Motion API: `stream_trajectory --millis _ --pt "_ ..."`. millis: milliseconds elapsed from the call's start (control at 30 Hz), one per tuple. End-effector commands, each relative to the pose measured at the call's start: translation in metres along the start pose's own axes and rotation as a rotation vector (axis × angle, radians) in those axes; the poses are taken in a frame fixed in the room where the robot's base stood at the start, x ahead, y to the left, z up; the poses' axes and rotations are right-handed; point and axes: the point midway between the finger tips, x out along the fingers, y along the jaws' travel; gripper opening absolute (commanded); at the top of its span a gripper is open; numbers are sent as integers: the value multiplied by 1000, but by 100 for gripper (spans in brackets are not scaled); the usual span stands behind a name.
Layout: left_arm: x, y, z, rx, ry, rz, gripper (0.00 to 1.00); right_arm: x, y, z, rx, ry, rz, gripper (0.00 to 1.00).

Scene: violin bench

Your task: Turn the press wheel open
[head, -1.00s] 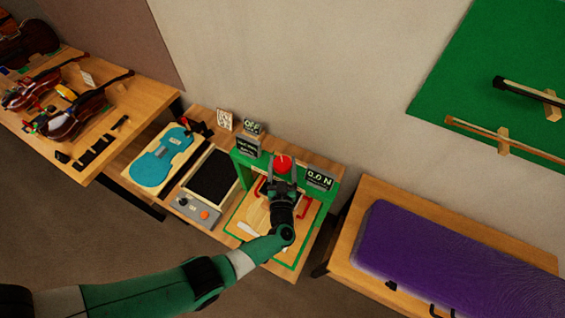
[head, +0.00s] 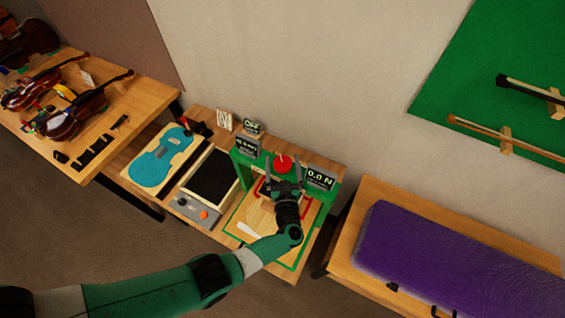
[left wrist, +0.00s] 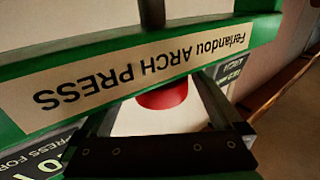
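The press wheel (head: 283,162) is a red round knob at the top of a green press frame (head: 333,193). My left gripper (head: 285,180) is over the press, just in front of the wheel in the head view. Its two fingers are spread apart with nothing held between them. In the left wrist view the red wheel (left wrist: 163,97) shows partly between the open fingers, below a beam lettered "ARCH PRESS" (left wrist: 140,78). I cannot tell whether the fingers touch the wheel. My right gripper is not in view.
A display (head: 319,178) on the press reads 0.0 N. Left of the press are a black pad (head: 211,177), a grey control box (head: 194,209) and a blue violin-shaped plate (head: 160,162). A bench with a purple cover (head: 440,255) stands to the right.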

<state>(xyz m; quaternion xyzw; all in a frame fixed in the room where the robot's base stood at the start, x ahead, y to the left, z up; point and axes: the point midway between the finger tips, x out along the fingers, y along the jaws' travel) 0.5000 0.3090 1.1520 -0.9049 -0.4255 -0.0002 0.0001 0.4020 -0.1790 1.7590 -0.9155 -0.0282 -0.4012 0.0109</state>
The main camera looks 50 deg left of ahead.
Motion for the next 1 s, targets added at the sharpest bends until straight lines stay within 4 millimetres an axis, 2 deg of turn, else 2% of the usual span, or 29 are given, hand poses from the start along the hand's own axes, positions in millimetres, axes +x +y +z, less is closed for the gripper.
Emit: stream_trajectory --millis 167,267,600,700,800,1000 --pt "-3 0 0 0 -1 1 100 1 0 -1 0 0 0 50" --pt "-14 1 -2 -1 0 3 100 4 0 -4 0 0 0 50" --pt "-91 0 -1 0 -1 5 100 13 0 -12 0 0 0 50" --pt "-107 1 0 0 0 4 100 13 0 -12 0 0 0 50" --pt "-115 0 0 0 -1 2 100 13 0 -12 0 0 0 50" --pt "-116 0 0 0 0 -1 100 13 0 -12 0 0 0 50"
